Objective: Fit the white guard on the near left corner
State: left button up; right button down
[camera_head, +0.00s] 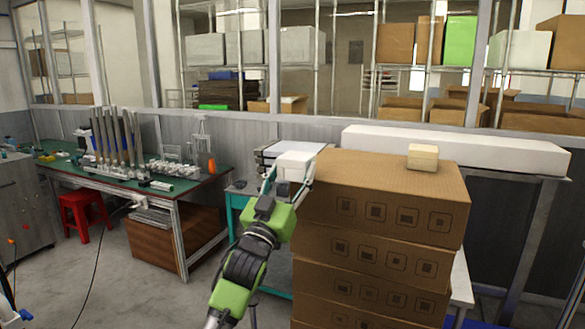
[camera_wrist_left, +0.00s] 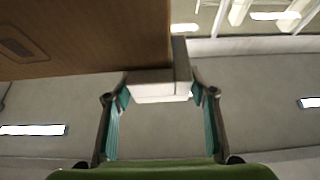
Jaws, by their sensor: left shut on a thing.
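The white guard (camera_head: 295,164) is held between the fingers of my left gripper (camera_head: 288,182), at the left side of the top carton (camera_head: 385,175) in the head view. In the left wrist view the guard (camera_wrist_left: 160,88) sits between the two fingertips of the gripper (camera_wrist_left: 160,95). It overlaps the end of the brown carton (camera_wrist_left: 85,35), with a greyish wall along the carton's edge. I cannot tell whether it touches the carton or is seated on the corner. My right gripper is not in view.
A cream block (camera_head: 423,157) lies on the top carton toward the far right. More cartons (camera_head: 370,255) are stacked below. A long white box (camera_head: 455,150) lies behind. A workbench (camera_head: 150,185) and red stool (camera_head: 82,212) stand left, with open floor before them.

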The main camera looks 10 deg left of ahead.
pick_arm(q)
jog(key=shift+f+b, duration=0.4)
jog(key=shift+f, duration=0.25)
jog(key=o, duration=1.2)
